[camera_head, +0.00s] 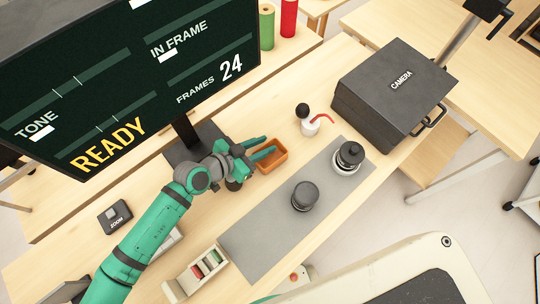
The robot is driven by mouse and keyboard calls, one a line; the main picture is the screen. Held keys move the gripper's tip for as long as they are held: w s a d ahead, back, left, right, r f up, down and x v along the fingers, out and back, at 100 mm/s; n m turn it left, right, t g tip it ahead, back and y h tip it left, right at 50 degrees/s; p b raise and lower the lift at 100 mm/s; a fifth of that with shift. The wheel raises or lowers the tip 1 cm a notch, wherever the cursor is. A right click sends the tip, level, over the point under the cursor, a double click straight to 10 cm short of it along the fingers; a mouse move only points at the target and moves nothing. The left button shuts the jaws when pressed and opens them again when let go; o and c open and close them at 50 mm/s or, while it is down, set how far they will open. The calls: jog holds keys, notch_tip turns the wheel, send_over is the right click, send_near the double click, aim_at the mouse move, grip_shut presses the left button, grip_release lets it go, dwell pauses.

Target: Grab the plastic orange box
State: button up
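The orange plastic box (279,163) is a small open-topped container on the light wooden table, just right of the monitor's base. My gripper (266,154) reaches in from the left on my teal and grey arm. Its teal finger parts overlap the box's left side and opening in this view. I cannot tell whether the fingers touch the box or how far apart they are. The gripper covers part of the box's left side.
A large monitor (130,75) rises close behind my arm. A grey mat (258,240) with two dark lenses (305,196) (349,157) lies to the right.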

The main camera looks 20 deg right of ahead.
grip_shut()
jog(key=shift+r, duration=0.1)
